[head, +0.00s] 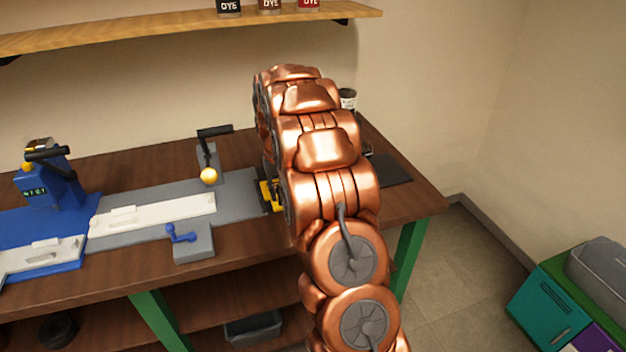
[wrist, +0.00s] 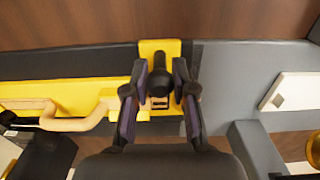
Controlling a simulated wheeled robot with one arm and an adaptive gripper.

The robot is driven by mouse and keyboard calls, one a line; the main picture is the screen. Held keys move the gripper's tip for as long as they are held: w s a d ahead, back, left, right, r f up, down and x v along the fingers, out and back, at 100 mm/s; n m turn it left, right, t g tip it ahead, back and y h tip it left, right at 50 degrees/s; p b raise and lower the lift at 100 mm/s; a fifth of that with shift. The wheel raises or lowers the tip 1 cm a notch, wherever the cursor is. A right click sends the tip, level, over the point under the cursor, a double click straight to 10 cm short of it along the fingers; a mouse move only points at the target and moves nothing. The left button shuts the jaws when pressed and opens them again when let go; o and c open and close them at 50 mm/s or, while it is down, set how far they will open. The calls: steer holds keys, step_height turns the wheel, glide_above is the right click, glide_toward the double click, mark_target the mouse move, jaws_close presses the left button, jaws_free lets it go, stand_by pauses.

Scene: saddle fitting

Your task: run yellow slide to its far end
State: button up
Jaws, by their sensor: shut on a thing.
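The yellow slide (wrist: 60,95) lies along the left half of the wrist view, on a dark track, with a yellow upright plate (wrist: 158,47) at its right end. A tan bar handle (wrist: 75,122) is on it. A black knob (wrist: 160,80) stands at the plate. My gripper (wrist: 160,98) has its two fingers closed around this knob. In the head view only a small yellow part of the slide (head: 268,195) shows beside my arm; my arm hides the rest, and my gripper is hidden there.
A grey rail (head: 240,193) carries a white slide (head: 150,214) to the left. A blue device (head: 50,185) is at far left. A dark mat (head: 390,170) lies right of my arm.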

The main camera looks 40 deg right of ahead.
steer(key=shift+s+d, duration=0.3)
steer(key=shift+d, duration=0.4)
